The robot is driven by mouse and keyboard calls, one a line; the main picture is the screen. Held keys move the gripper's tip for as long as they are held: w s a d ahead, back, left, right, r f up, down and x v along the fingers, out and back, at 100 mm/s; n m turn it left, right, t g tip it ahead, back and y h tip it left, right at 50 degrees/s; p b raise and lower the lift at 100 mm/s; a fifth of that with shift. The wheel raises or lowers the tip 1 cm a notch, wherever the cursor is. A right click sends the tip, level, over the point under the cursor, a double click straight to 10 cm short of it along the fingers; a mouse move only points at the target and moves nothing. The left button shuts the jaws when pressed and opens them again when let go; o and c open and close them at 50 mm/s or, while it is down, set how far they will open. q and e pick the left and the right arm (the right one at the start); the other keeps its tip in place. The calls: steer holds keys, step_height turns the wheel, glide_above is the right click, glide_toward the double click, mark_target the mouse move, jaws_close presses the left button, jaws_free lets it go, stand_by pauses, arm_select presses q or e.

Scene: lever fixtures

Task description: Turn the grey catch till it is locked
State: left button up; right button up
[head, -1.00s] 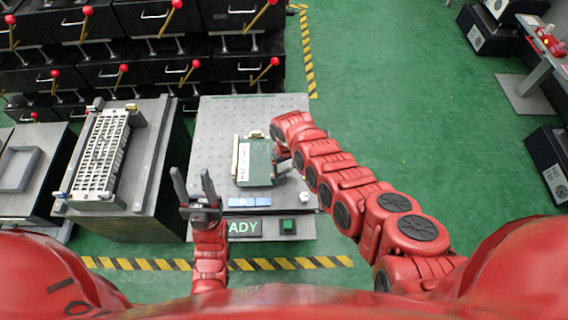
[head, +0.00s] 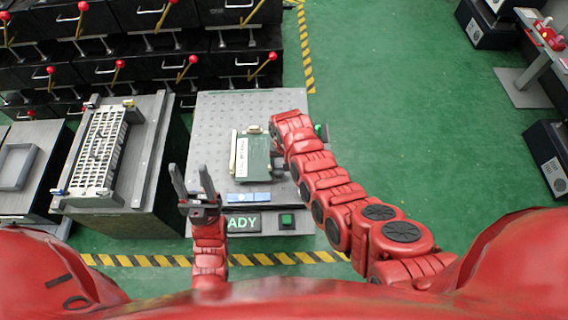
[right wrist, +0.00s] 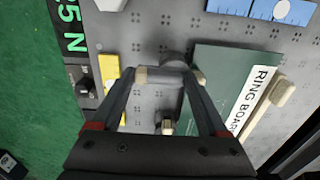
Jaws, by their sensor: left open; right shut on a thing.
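The grey catch (right wrist: 160,76) is a short bar in the right wrist view, lying across between my right fingertips next to the green board. My right gripper (right wrist: 160,74) is shut on it. In the head view my right arm hides the catch and fingertips. The green board (head: 257,160), labelled "RING BOARD" in the wrist view (right wrist: 225,75), lies on the grey perforated plate (head: 215,115). My left gripper (head: 190,167) is open and empty, upright at the plate's front left. I cannot tell whether the catch is locked.
A second small fitting with a pale tip (right wrist: 167,125) sits near the board. A bench with a white rack (head: 103,148) stands left.

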steer(key=o, duration=1.2)
steer(key=shift+o, duration=0.2)
step_height(320, 180, up, 18)
steer(key=p, duration=0.4)
steer(key=shift+f, duration=0.25)
